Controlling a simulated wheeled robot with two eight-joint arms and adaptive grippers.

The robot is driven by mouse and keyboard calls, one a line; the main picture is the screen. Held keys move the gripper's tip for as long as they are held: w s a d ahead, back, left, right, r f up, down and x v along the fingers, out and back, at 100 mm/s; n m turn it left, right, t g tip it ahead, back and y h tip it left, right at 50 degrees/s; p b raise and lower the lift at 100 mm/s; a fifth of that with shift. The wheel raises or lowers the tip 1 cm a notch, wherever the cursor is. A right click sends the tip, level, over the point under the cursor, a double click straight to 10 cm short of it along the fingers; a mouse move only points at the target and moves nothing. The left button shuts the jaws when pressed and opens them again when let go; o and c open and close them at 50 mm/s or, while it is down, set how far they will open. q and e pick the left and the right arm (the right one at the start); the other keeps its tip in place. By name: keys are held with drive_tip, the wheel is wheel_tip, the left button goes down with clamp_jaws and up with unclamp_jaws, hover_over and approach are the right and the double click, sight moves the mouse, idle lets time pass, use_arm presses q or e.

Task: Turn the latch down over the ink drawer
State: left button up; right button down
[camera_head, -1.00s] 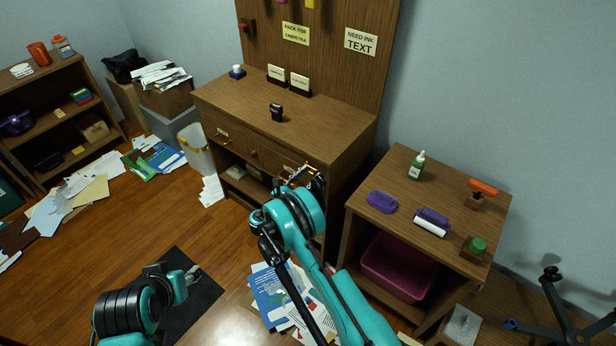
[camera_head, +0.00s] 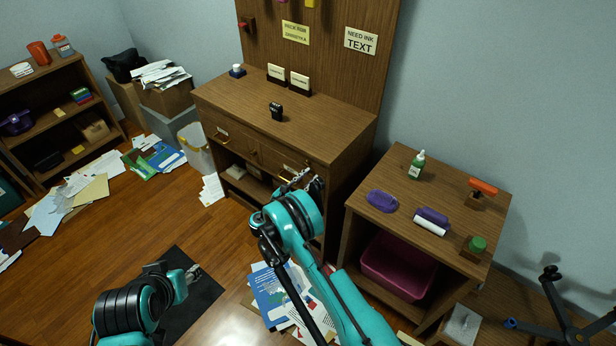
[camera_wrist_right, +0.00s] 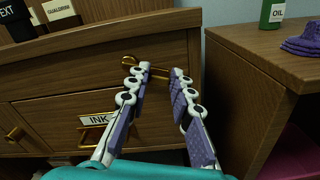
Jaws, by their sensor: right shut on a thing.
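The ink drawer (camera_wrist_right: 60,120) is a wooden front in the cabinet, with an INK label (camera_wrist_right: 98,120) and a brass pull. In the wrist view the brass latch (camera_wrist_right: 128,60) lies roughly level at the drawer's upper right, its rounded end to the left. My right gripper (camera_wrist_right: 162,71) is shut on the latch, whose bar passes between its fingertips; the fingers hide part of it. In the head view my right gripper (camera_head: 300,180) is at the cabinet's front right corner. My left gripper (camera_head: 193,273) is low over the dark mat, away from the cabinet, its jaws too small to read.
A black stamp (camera_head: 276,112) stands on the cabinet top (camera_head: 235,95). To the right is a lower side table (camera_head: 400,180) with a green bottle (camera_head: 416,165) and purple items. A pink bin (camera_head: 400,267) sits beneath. Papers litter the floor.

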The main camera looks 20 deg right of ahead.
drive_tip(key=m, duration=0.1)
drive_tip(key=f+m, duration=0.1)
drive_tip(key=m, duration=0.1)
drive_tip(key=shift+w+a, duration=0.15)
drive_tip(key=shift+w+a+f+m, duration=0.35)
drive_tip(key=shift+w+m, duration=0.05)
drive_tip(key=shift+m, duration=1.4)
drive_tip(key=shift+w+a+f+m, duration=0.3)
drive_tip(key=shift+w+f+m, duration=0.15)
drive_tip(key=shift+m, duration=1.35)
drive_tip(key=shift+w+a+f+m, duration=0.3)
drive_tip(key=shift+w+a+m, duration=0.1)
drive_tip(key=shift+m, duration=1.4)
drive_tip(key=c, duration=1.3)
unclamp_jaws()
